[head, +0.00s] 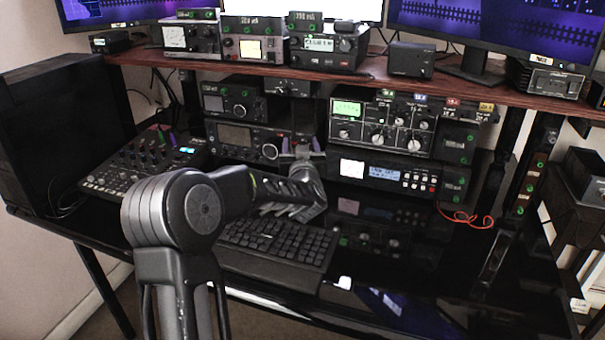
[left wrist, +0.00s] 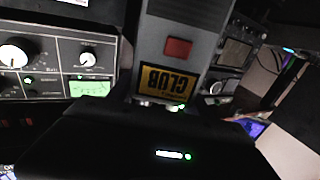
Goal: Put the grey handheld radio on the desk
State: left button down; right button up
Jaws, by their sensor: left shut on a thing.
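The grey handheld radio (left wrist: 182,22) shows close up in the left wrist view, with a red button and a yellow label. Its lower end meets the dark body of my gripper. In the head view my left gripper (head: 302,151) is over the back of the desk (head: 400,285), behind the keyboard and in front of the radio sets. It is shut on the grey radio, which is mostly hidden there by the gripper and wrist. I cannot tell whether the radio touches anything else. My right gripper is not in view.
A black keyboard (head: 278,243) lies below my left wrist. A mixer (head: 140,165) is at the left. Stacked radio sets (head: 385,130) stand under the wooden shelf (head: 455,90). A red cable (head: 467,218) lies at the right. The glossy desk is clear at the front right.

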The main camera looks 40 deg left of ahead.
pick_arm(q)
jog(key=shift+f, duration=0.7)
jog(key=shift+f+b, duration=0.3)
jog(key=shift+f, duration=1.55)
jog(key=shift+f+b, duration=0.3)
jog(key=shift+c, duration=2.2)
grip_release()
jog(key=shift+r, duration=0.1)
